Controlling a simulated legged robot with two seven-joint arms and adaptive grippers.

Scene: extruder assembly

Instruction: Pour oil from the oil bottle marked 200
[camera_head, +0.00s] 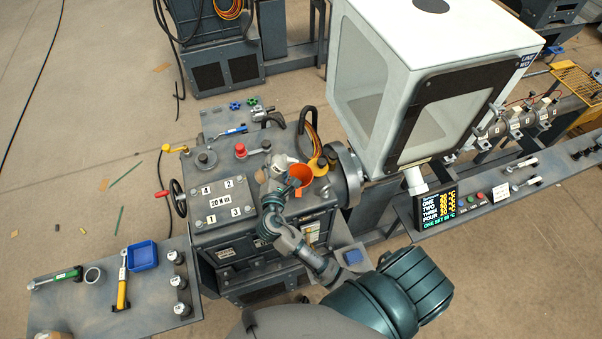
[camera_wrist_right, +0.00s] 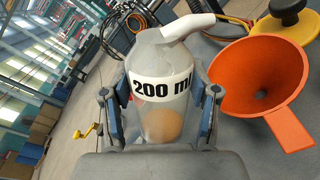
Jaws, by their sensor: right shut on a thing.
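The oil bottle (camera_wrist_right: 163,90) is clear with a white band reading "200 ml" and a white spout. A small amount of amber oil shows low inside it. My right gripper (camera_wrist_right: 163,108) is shut on it, one finger on each side. In the head view my right gripper (camera_head: 273,197) is over the machine's grey top, partly hiding the bottle (camera_head: 279,166). An orange funnel (camera_head: 300,174) is just right of the bottle; it also shows in the right wrist view (camera_wrist_right: 258,77). The spout points to the upper right, above the funnel's rim in that picture. No flowing oil is visible. My left gripper is not in view.
A yellow cap (camera_head: 318,166) lies beside the funnel. A red-handled part (camera_head: 241,150) and a number plate (camera_head: 220,201) are on the machine top. A white guard box (camera_head: 440,60) rises at the right. A side table (camera_head: 60,300) holds tools, a blue tray (camera_head: 142,255) and several bottles.

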